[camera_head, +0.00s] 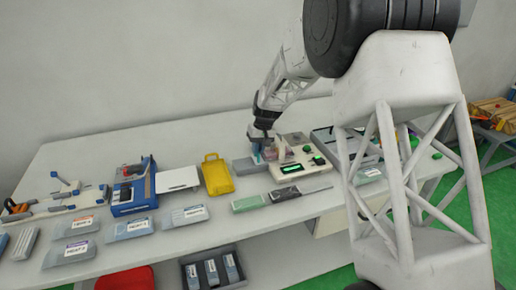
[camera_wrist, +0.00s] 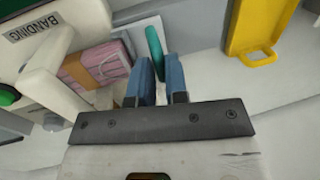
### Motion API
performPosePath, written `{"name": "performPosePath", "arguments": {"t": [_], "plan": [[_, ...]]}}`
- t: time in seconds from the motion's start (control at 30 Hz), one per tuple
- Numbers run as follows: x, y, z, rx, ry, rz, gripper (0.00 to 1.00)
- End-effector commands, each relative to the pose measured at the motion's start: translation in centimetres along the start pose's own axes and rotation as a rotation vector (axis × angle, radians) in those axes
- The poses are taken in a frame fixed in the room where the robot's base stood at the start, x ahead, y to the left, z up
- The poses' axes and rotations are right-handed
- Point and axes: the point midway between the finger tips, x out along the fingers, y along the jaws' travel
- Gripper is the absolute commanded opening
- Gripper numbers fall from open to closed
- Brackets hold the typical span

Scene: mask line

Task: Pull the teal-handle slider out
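The teal handle (camera_wrist: 154,42) of the slider stands between the two blue fingers of my gripper (camera_wrist: 159,72) in the wrist view. The fingers are parted by about the handle's width, with a finger against each side. In the head view my gripper (camera_head: 262,135) is low over the grey block left of the white banding machine (camera_head: 297,153), and only a sliver of teal shows under it. In the wrist view the machine (camera_wrist: 40,75) is at the left, marked BANDING. The slider's body is mostly hidden by the fingers and palm.
Pink banded packs (camera_wrist: 98,66) sit in the machine close left of the fingers. A yellow holder (camera_head: 216,175) stands left of the gripper; green and dark pads (camera_head: 248,203) lie in front. A blue device (camera_head: 134,188) and labelled packets are farther left. The white table (camera_head: 90,150) is clear behind.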

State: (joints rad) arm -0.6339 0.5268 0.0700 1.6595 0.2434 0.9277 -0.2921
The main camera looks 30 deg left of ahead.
Motion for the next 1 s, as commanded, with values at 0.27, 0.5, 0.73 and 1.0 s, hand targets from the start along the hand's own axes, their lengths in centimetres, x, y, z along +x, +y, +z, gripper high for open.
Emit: {"name": "performPosePath", "arguments": {"t": [0.27,0.5,0.73,1.0], "plan": [[0.0,0.0,0.0,0.0,0.0,0.0,0.0],[0.4,-2.0,0.0,-0.001,0.0,0.0,0.0],[1.1,-6.1,0.0,-0.002,0.001,0.0,0.0],[1.5,-7.8,0.1,0.001,0.001,0.0,0.0]]}}
